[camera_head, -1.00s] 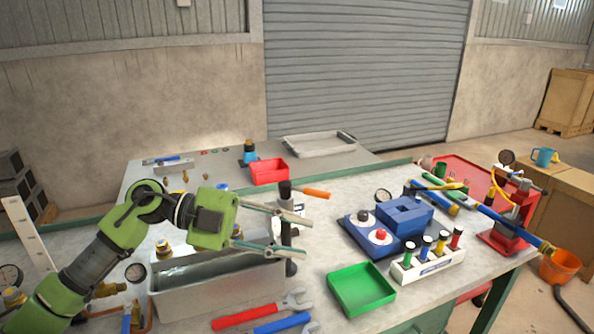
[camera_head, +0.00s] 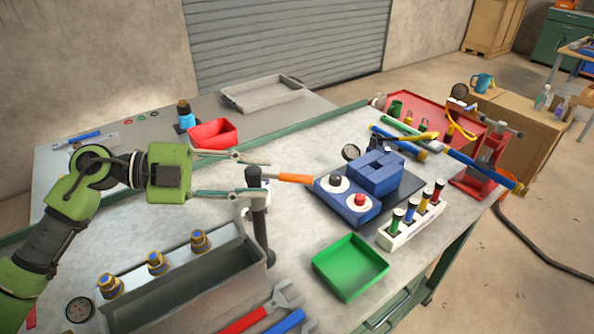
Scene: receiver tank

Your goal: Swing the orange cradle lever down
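The orange cradle lever (camera_head: 296,178) sticks out roughly level to the right from the top of a black upright post (camera_head: 261,232). The post stands at the right end of a grey metal trough (camera_head: 190,294). My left gripper (camera_head: 269,178) is open and comes in from the left at the height of the post's top. One finger shows above the lever's line and one below, with the fingertips near the lever's inner end. I cannot tell whether they touch the lever or post. The orange grip is clear of the fingers. My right gripper is not in view.
A red tray (camera_head: 214,135) lies behind my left gripper, and a green tray (camera_head: 350,268) lies front right. A blue block fixture (camera_head: 375,174) stands right of the lever. A white rack (camera_head: 412,228) holds several coloured plugs. Wrenches (camera_head: 268,314) lie at the front.

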